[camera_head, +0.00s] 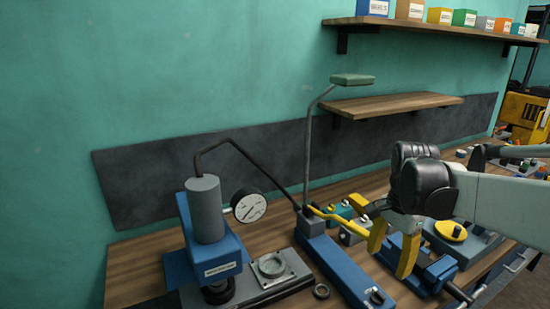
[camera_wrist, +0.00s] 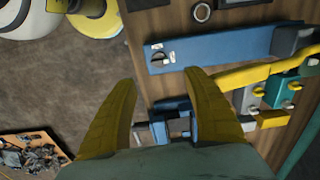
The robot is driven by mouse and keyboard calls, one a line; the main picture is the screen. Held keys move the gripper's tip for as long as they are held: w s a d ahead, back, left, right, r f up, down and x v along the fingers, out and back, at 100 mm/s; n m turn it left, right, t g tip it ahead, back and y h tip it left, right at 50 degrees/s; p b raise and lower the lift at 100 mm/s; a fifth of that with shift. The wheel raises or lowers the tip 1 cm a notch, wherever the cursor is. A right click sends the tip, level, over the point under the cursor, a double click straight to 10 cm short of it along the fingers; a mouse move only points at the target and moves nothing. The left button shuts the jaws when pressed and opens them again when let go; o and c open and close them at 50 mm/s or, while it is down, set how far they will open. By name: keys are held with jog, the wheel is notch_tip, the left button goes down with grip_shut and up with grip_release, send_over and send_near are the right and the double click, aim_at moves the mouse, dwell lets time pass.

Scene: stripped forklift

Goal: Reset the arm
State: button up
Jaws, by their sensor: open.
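My gripper (camera_head: 391,245) has yellow fingers and hangs above the front part of the wooden workbench, at the right of the head view. In the wrist view my gripper (camera_wrist: 160,90) shows two yellow fingers spread apart with nothing between them. My pale arm reaches in from the right edge of the head view. A blue fixture (camera_wrist: 178,122) lies below and beyond the fingertips; I cannot tell the exact gap.
A blue-based stand (camera_head: 335,264) with a tall bent post and yellow lever is left of my gripper. A blue press (camera_head: 212,245) with a dial gauge (camera_head: 249,206) stands farther left. Shelves (camera_head: 393,105) line the wall.

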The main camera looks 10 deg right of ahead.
jog(key=s+a+n+t, duration=0.7)
jog(key=s+a+n, duration=0.4)
jog(key=a+n, duration=0.2)
jog(key=shift+n, duration=0.4)
